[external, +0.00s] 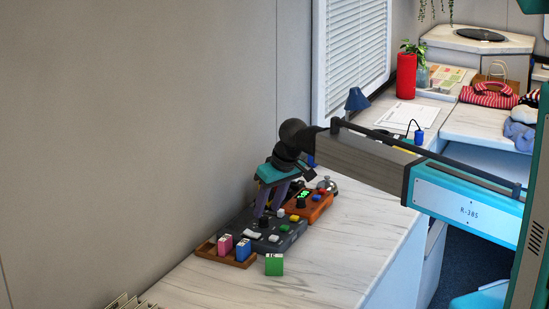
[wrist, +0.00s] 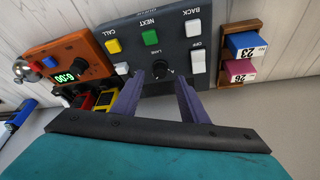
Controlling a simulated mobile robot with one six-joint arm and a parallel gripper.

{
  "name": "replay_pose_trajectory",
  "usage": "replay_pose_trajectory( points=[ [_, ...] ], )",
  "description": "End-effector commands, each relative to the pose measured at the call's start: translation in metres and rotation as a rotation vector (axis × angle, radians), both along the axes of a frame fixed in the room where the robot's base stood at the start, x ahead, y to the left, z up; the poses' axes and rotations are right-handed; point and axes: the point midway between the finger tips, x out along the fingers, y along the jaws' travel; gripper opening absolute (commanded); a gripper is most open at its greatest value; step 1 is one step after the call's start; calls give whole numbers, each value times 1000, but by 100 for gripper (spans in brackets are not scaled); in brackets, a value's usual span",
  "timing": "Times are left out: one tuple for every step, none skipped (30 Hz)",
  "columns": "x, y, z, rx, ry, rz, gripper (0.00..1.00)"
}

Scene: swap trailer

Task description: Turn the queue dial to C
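The dark grey queue panel (wrist: 170,28) fills the upper middle of the wrist view, upside down. Its round black dial (wrist: 160,69) sits near the panel's edge, beside a label that looks like "LANE". The dial's letter marks are too small to read. My gripper (wrist: 161,82) has its two purple fingers apart, one on each side of the dial. I cannot tell whether they touch it. In the external view my gripper (external: 264,210) points down over the panel (external: 287,238), by the wall side, and the dial is hard to make out there.
On the panel are a green button (wrist: 155,31), a yellow button (wrist: 114,46) and white switches. An orange box (external: 317,207) with a green display stands on one side, near a bell (external: 328,185). A wooden rack (external: 226,256) holds pink and blue blocks. A green block (external: 274,265) stands in front.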

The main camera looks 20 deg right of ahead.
Motion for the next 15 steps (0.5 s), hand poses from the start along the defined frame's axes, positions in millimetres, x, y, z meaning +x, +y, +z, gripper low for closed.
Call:
replay_pose_trajectory(
  points=[
    [3, 1, -6, -1, 3, 0, 40],
    [4, 1, -9, -1, 3, 0, 40],
    [6, 2, -13, -1, 2, 0, 40],
    [7, 3, -15, 0, 1, 0, 40],
    [8, 3, -18, 0, 1, 0, 40],
    [9, 4, -21, -1, 2, 0, 40],
    [10, 4, -24, -1, 2, 0, 40],
    [10, 4, -26, -1, 2, 0, 40],
    [11, 4, -28, -1, 2, 0, 40],
    [11, 5, -29, 0, 1, 0, 40],
    [12, 5, -30, 0, 1, 0, 40],
    [12, 5, -31, 0, 0, 0, 40],
    [12, 5, -32, 0, 0, 0, 40],
    [12, 5, -32, 0, 0, 0, 40],
    [12, 5, -33, 0, 0, 0, 40]
  ],
)
